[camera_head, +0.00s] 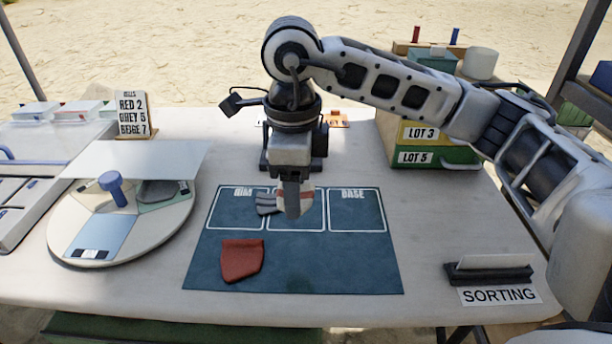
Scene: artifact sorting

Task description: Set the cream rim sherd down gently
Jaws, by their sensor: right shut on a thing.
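The cream rim sherd (308,203), with a reddish band, is between the fingers of my right gripper (293,208). The gripper points down over the middle outlined box of the teal sorting mat (340,265). The gripper fingers hide part of the sherd, and I cannot tell whether it touches the mat. A grey sherd (266,203) lies just left of it, near the line between the RIM box and the middle box. A red sherd (241,260) lies on the mat's lower left. The middle box's label is hidden. My left gripper is not in view.
A round turntable (70,225) with a blue knob (111,187) stands left of the mat. LOT boxes (440,155) stand at the back right. A card holder (488,272) with a SORTING label is at the front right. The BASE box and the mat's lower right are clear.

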